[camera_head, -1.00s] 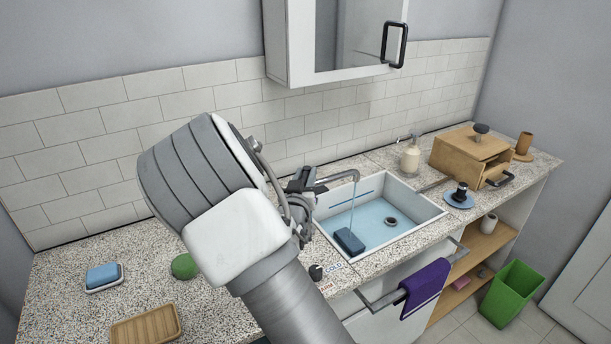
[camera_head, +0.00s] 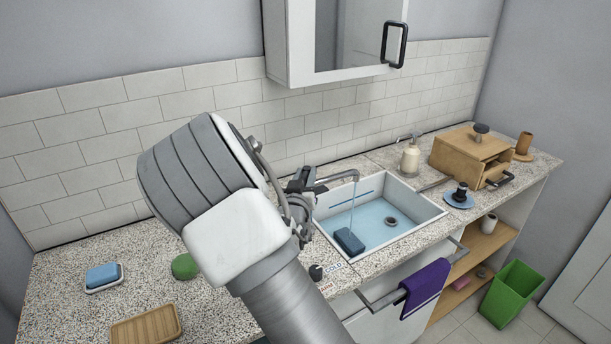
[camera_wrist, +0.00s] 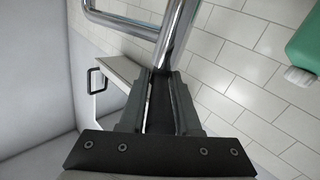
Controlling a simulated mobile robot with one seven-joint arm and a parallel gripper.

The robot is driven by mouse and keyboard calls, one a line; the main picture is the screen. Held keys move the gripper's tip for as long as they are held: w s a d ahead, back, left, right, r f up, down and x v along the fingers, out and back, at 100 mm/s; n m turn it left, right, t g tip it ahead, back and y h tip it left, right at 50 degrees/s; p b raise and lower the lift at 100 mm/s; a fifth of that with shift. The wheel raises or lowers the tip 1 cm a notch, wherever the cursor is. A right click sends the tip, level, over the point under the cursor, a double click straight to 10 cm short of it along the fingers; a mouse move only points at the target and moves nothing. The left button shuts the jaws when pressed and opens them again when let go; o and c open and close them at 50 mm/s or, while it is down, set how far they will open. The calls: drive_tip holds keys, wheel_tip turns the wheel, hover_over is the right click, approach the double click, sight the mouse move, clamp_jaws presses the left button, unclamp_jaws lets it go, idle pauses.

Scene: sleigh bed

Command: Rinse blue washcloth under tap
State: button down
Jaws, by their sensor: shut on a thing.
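The blue washcloth (camera_head: 349,241), a dark blue folded block, lies in the sink (camera_head: 424,220) near its left wall. A thin stream of water (camera_head: 352,203) falls from the tap spout (camera_head: 340,177) onto it. My gripper (camera_head: 307,180) is at the tap's base end, left of the sink, partly hidden by my arm. In the wrist view my gripper (camera_wrist: 166,80) is shut on a chrome part of the tap (camera_wrist: 176,40); which part is held is not clear. The cloth is out of the wrist view.
A blue block on a white dish (camera_head: 104,278), a green ball-like thing (camera_head: 185,266) and a wooden tray (camera_head: 146,326) lie on the left counter. A soap bottle (camera_head: 410,158) and wooden box (camera_head: 470,152) stand right of the sink. A purple towel (camera_head: 425,287) hangs in front.

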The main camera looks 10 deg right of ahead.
drive_tip(key=shift+d+f+n+y+b, duration=0.15)
drive_tip(key=shift+n+y+b, duration=0.3)
drive_tip(key=shift+b, duration=0.25)
drive_tip(key=shift+d+f+n+t+y+b, duration=0.1)
drive_tip(key=shift+n+t+y+b, duration=0.3)
drive_tip(key=shift+y+b, duration=0.45)
drive_tip(key=shift+d+r+n+y+b, duration=0.1)
drive_tip(key=shift+d+n+y+b, duration=0.05)
drive_tip(key=shift+n+y+b, duration=1.1)
drive_tip(key=shift+d+r+n+y+b, duration=0.15)
drive_tip(key=shift+n+y+b, duration=0.65)
drive_tip(key=shift+y+b, duration=0.8)
drive_tip(key=shift+d+f+n+y+b, duration=0.1)
drive_tip(key=shift+d+n+y+b, duration=0.1)
drive_tip(key=shift+n+y+b, duration=1.25)
drive_tip(key=shift+r+m+y, duration=0.1)
drive_tip(key=shift+m+y, duration=0.15)
drive_tip(key=shift+y, duration=0.45)
drive_tip(key=c, duration=0.7)
unclamp_jaws()
